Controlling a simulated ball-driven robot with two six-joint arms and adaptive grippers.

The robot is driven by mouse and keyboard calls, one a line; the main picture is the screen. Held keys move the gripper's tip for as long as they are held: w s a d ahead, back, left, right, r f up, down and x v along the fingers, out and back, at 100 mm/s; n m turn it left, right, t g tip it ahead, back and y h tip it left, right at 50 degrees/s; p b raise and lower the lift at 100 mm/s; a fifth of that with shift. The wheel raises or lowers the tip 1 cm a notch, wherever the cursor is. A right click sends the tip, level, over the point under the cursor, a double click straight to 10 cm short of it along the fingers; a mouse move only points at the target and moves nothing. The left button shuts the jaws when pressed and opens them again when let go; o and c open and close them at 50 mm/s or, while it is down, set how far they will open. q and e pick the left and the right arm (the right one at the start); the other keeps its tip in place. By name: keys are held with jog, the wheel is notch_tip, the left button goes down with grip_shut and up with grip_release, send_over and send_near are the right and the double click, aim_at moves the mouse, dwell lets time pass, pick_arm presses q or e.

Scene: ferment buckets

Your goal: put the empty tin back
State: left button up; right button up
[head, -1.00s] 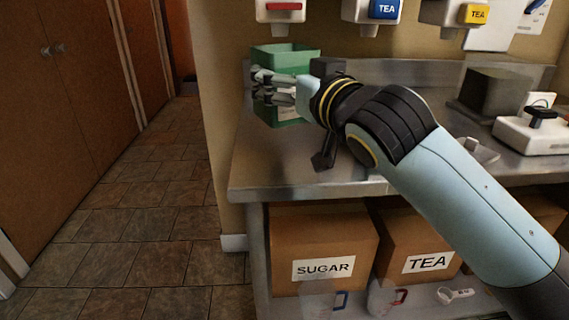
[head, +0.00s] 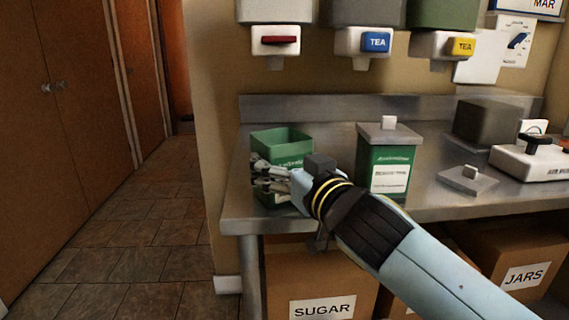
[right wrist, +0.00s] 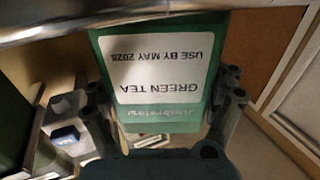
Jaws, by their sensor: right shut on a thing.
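The green tin (head: 283,141) is open at the top, with no lid on it, at the left end of the steel counter. It looks empty, but its bottom inside is hidden. My right gripper (head: 264,177) is shut around its sides. My left gripper is out of view.
A lidded green tin (head: 388,165) stands right of the held one. Dispensers with red, blue (head: 375,41) and yellow tabs hang above. Cardboard boxes (head: 318,283) sit below the counter.

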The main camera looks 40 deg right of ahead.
jog(key=o, duration=1.2)
jog(key=shift+c, duration=0.2)
jog(key=shift+r, duration=0.1)
jog(key=s+a+b, duration=0.2)
jog(key=s, duration=1)
